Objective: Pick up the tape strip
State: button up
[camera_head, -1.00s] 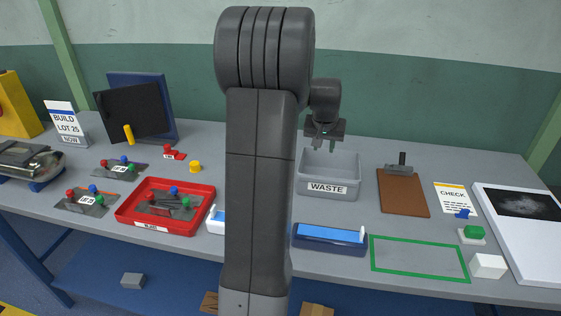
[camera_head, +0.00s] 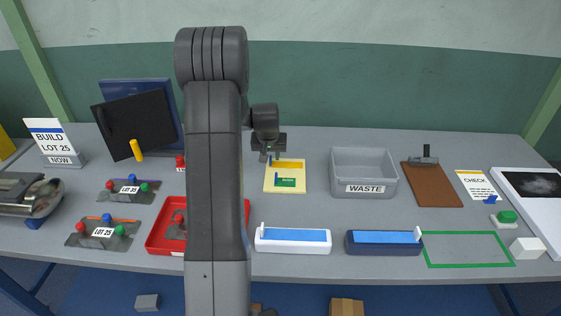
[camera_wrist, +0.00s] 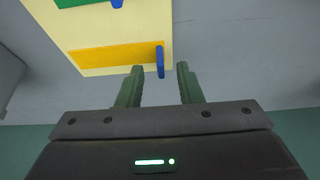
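A pale yellow card (camera_head: 299,187) lies on the bench left of the waste bin. An orange-yellow tape strip (camera_head: 291,164) with an upright blue tab lies across its far part; the strip (camera_wrist: 110,55) and its tab (camera_wrist: 161,60) also show in the wrist view. A green strip (camera_head: 288,183) with another blue tab lies nearer the front of the card. My gripper (camera_wrist: 160,66) is open, its green fingers apart, with the orange-yellow strip's tab showing between the fingertips. In the head view my gripper (camera_head: 268,152) is at the card's far left corner. Contact cannot be told.
A grey waste bin (camera_head: 337,177) stands right of the card. White (camera_head: 293,248) and navy (camera_head: 383,250) trays with blue tops lie in front. A red tray (camera_head: 158,247) is partly hidden behind my arm. A clipboard (camera_head: 430,187) lies right of the bin.

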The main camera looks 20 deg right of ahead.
jog(key=shift+x, duration=0.9)
grip_shut()
jog(key=shift+r, duration=0.1)
